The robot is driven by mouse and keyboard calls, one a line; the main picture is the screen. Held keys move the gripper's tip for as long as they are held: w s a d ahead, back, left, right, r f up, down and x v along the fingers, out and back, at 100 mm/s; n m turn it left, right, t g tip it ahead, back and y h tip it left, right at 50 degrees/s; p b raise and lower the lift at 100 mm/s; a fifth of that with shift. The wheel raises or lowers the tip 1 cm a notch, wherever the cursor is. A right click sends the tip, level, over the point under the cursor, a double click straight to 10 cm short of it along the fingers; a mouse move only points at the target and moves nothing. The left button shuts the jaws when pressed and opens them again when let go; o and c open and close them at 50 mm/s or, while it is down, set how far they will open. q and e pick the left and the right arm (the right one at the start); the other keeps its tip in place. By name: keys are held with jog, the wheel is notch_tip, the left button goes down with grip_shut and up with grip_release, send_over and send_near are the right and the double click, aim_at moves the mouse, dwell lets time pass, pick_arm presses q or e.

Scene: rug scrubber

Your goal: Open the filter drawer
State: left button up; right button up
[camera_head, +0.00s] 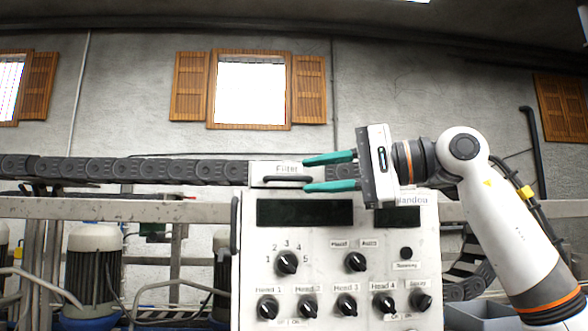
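The filter drawer (259,171) is a pale box front labelled "Filter" with a dark bar handle, on top of the control panel at the middle of the head view. My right gripper (305,174) comes in from the right with its two green fingers apart, one above the other. The fingertips are at the right end of the drawer's handle (287,179), one above its level and one below. I cannot tell whether they touch it. I see nothing held between the fingers. My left gripper is not in view.
The control panel (330,240) with several black knobs and dark displays stands below the drawer. A dark chain conveyor (120,170) runs behind, above a metal rail (120,207). A motor (93,270) stands at lower left. The wall behind has shuttered windows.

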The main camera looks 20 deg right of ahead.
aim_at(294, 178)
jog(key=shift+p+x, duration=0.55)
jog(key=shift+x, duration=1.7)
jog(key=shift+c, duration=0.2)
grip_shut()
